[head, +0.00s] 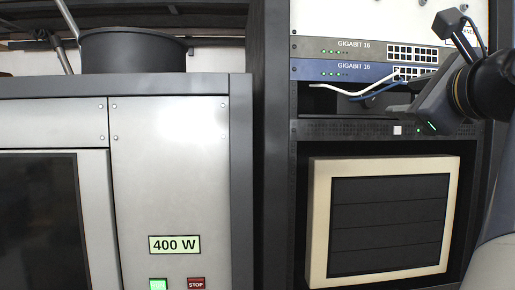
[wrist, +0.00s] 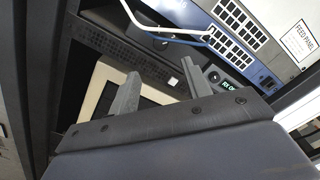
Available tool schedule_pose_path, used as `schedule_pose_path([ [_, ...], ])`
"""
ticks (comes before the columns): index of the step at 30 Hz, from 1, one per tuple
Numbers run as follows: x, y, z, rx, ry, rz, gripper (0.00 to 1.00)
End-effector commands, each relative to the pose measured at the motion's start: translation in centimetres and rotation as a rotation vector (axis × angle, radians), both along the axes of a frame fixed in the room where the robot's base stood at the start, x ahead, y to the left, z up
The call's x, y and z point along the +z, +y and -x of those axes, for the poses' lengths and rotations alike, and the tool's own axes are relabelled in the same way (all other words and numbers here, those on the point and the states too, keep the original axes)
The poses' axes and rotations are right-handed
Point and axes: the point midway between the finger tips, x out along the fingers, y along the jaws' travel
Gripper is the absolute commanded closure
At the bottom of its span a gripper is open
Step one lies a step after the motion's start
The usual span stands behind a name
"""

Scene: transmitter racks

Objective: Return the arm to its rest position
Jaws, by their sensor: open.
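My arm enters the head view from the right. My gripper (head: 415,108) is in front of the rack, just below the blue "GIGABIT 16" unit (head: 335,71) and near the dark strip with a white square button (head: 397,130). In the wrist view my gripper (wrist: 158,88) shows two grey fingers spread well apart with nothing between them. Behind the fingers are the dark strip and the cream-framed panel (wrist: 98,90).
A white cable (head: 340,91) and a blue cable (head: 378,93) hang close to my gripper. The cream-framed panel (head: 319,215) is below it. A grey cabinet (head: 168,160) marked "400 W", with green and red STOP buttons, stands left; a dark round pot (head: 134,52) is on top.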

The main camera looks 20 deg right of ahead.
Motion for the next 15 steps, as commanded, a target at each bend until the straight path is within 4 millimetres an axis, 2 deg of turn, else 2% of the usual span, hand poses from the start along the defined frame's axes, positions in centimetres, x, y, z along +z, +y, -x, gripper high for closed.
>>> schedule_pose_path([
  [8,0.1,-0.2,-0.7,0.002,-0.001,-0.002,0.54],
  [15,0.1,-0.7,-3.1,0.005,0.001,-0.002,0.54],
])
